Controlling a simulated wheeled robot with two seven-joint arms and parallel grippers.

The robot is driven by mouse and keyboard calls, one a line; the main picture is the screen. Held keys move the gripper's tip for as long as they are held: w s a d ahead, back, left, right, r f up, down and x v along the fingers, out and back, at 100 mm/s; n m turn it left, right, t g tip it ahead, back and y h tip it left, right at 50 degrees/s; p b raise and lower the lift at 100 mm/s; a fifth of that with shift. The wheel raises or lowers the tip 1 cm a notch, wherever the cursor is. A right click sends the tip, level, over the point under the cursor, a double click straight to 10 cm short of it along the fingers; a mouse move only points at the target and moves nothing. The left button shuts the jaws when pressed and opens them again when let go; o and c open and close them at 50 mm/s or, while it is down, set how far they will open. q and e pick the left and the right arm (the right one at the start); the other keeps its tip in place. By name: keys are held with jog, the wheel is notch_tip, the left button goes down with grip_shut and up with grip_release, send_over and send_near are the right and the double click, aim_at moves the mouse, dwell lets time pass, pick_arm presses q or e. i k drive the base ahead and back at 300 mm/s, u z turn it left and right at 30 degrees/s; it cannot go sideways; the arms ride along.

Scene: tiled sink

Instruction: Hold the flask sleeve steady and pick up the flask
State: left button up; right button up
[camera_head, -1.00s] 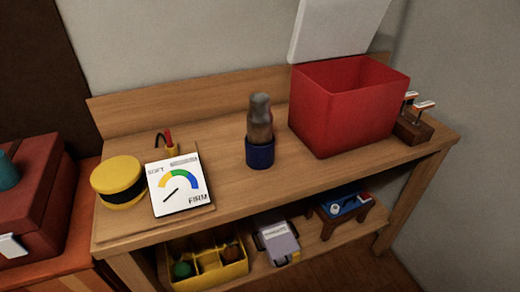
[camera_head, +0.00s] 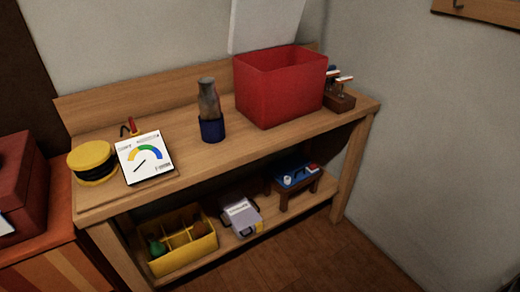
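The flask (camera_head: 208,97) is a grey-brown metallic bottle standing upright on the wooden bench. Its lower part sits inside a dark blue sleeve (camera_head: 212,130), which rests on the bench top left of the red bin. The part of the flask inside the sleeve is hidden. Neither of my grippers shows in the head view, so nothing is seen touching the flask or sleeve.
A red open bin (camera_head: 280,92) and a wooden block with tools (camera_head: 340,103) stand right of the flask. The lower shelf holds a yellow divided box (camera_head: 182,258), a grey case (camera_head: 240,216) and a small blue-topped stand (camera_head: 297,178).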

aim_at(209, 99)
jog(key=z, duration=3.4)
jog(key=i, duration=0.2)
jog(key=u, duration=2.55)
jog(key=i, duration=0.9)
jog(key=u, duration=0.7)
